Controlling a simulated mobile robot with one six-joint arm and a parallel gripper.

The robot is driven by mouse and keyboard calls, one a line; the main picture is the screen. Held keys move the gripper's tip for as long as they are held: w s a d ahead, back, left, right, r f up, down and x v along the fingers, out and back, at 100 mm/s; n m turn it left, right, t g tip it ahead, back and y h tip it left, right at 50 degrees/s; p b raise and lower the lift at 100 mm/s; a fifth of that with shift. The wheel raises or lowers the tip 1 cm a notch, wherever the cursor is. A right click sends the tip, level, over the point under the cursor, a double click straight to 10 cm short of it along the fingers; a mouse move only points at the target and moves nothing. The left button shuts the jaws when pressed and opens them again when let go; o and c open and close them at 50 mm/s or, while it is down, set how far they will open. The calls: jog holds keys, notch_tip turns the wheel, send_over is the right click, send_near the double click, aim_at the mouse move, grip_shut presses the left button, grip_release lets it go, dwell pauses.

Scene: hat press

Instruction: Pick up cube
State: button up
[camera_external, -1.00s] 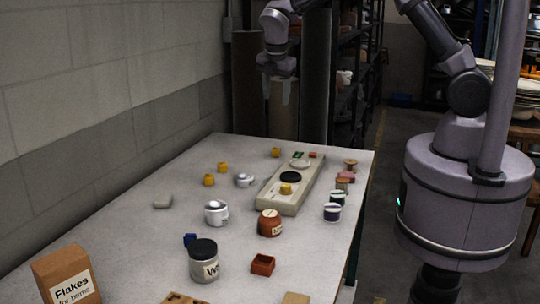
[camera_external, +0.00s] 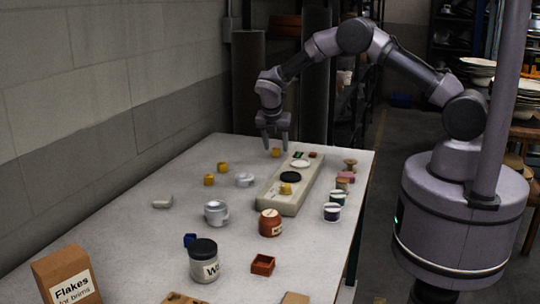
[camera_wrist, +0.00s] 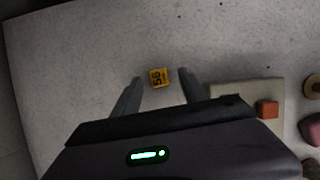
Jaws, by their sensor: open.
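A small yellow cube (camera_external: 276,152) lies at the far end of the table. In the wrist view the yellow cube (camera_wrist: 159,78) shows dark markings on its top and sits between the lines of my two fingers. My gripper (camera_external: 275,147) points down just above this cube, with its fingers spread and nothing held. In the wrist view my gripper (camera_wrist: 159,80) has one finger on each side of the cube, with gaps visible. Other small yellow pieces stand nearer, one (camera_external: 222,167) and another (camera_external: 209,180) at the left.
Jars, spools and a silver mug (camera_external: 216,212) stand nearer. The far left tabletop (camera_wrist: 60,70) is clear.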

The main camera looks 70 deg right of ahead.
jog(key=shift+x, duration=1)
jog(key=shift+r, duration=0.1)
grip_shut()
